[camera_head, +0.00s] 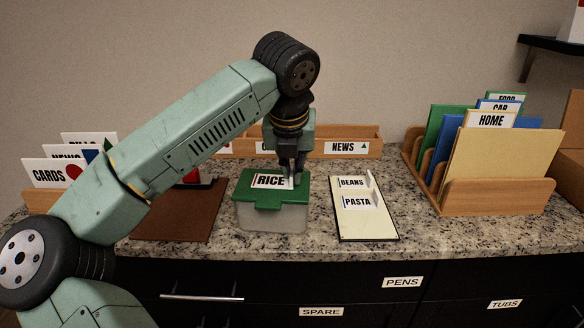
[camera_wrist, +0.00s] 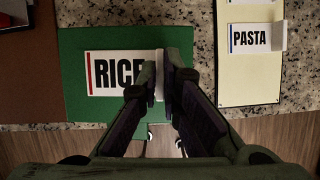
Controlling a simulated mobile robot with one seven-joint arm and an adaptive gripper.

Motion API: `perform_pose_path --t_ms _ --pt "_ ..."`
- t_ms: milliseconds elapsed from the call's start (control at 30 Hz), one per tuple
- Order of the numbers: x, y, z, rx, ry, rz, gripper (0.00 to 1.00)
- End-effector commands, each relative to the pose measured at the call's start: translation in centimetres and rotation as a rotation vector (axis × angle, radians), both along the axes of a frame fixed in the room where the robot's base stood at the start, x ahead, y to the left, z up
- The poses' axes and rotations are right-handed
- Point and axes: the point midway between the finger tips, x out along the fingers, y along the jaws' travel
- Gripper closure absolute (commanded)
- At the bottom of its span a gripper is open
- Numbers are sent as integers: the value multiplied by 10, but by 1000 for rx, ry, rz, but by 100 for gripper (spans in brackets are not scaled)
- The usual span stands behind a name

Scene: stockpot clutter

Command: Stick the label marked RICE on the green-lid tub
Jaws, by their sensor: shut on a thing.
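The green-lid tub (camera_head: 268,216) stands on the granite counter, with a clear body under its green lid (camera_head: 245,188). The RICE label (camera_head: 270,181) lies over the top of the lid, its text facing up. In the wrist view the RICE label (camera_wrist: 108,72) shows against the green lid (camera_wrist: 80,110). My gripper (camera_head: 291,178) is over the right part of the lid. In the wrist view my gripper (camera_wrist: 170,85) is shut on the right end of the RICE label, a pale tab, and hides part of it. I cannot tell whether the label touches the lid everywhere.
A cream board (camera_head: 370,226) to the right holds BEANS (camera_head: 352,183) and PASTA (camera_head: 357,202) labels. A brown mat (camera_head: 190,215) lies left of the tub. A wooden file rack (camera_head: 490,195) stands at the right. A wooden box (camera_head: 365,138) marked NEWS stands behind.

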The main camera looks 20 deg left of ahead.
Motion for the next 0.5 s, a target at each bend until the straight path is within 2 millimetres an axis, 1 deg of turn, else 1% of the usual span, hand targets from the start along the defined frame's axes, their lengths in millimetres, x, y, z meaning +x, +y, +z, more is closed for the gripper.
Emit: perform_pose_path --t_ms 133,167,200,500 --pt "0 0 -1 0 2 0 100" --pt "0 0 -1 0 2 0 92" --pt "0 0 -1 0 1 0 89" --pt "0 0 0 0 1 0 71"
